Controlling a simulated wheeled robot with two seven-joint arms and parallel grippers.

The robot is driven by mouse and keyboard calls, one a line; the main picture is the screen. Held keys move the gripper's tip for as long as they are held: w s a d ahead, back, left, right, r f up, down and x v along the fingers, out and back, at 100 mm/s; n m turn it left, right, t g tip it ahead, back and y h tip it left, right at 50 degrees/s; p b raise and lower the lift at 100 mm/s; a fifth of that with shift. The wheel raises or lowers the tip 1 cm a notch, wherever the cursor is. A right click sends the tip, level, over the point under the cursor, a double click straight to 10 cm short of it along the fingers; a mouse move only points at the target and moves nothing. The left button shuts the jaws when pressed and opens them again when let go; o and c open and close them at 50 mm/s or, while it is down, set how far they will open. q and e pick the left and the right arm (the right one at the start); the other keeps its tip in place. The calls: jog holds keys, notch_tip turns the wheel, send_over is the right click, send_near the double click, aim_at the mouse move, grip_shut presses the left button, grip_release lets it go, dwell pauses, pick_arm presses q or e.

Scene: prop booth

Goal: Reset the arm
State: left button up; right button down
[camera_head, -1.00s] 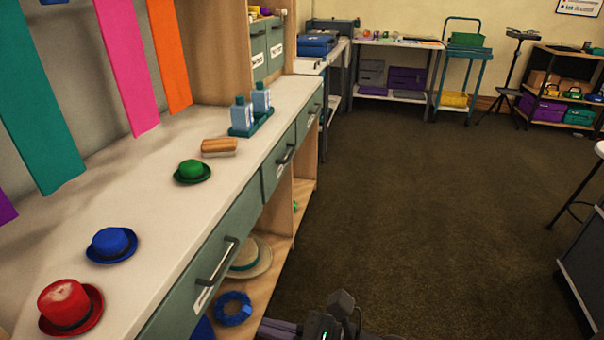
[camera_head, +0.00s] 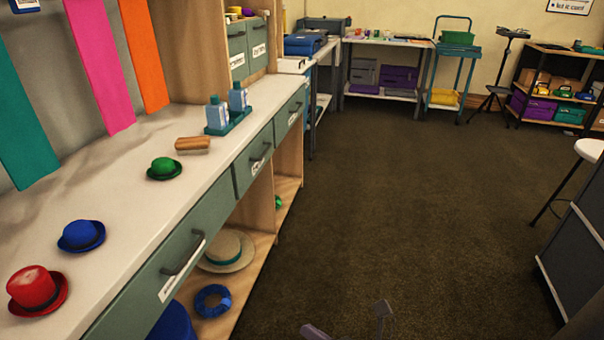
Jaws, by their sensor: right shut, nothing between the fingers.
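My right gripper (camera_head: 382,312) only just shows at the bottom edge, right of centre, over the dark carpet. Its dark fingertips are together and hold nothing, and most of the gripper is cut off below. A purplish part of my own arm shows at the bottom edge to its left. My left gripper is out of view. The gripper is apart from the counter and its shelves.
The white counter (camera_head: 120,235) at left carries red (camera_head: 32,288), blue (camera_head: 80,236) and green (camera_head: 164,167) hats, a brush (camera_head: 193,144) and bottles. A straw hat (camera_head: 228,250) lies below. A dark cabinet (camera_head: 580,255) stands right. Carpet between is clear.

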jog(key=s+d+f+m+g+h+p, duration=0.1)
jog(key=s+d+f+m+h, duration=0.5)
jog(key=f+m, duration=0.35)
jog(key=s+d+f+m+g+h+p, duration=0.15)
jog(key=s+d+f+m+h, duration=0.25)
jog(key=s+d+f+m, duration=0.5)
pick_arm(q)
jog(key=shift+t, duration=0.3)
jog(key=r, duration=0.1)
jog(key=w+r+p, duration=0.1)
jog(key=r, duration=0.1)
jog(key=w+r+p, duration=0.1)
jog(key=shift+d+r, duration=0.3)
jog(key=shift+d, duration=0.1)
pick_arm(e)
jog(key=s+d+f+m+g+h, duration=0.2)
jog(key=s+m+g, duration=0.2)
jog(key=s+m, duration=0.4)
jog(key=s+d+f+m+g+h, duration=0.2)
jog(key=s+m, duration=0.6)
jog(key=s, duration=0.9)
jog(key=g, duration=0.2)
jog(key=shift+s+d+f+g, duration=0.15)
jog(key=shift+s+f+g, duration=0.15)
jog(key=shift+f+g, duration=0.1)
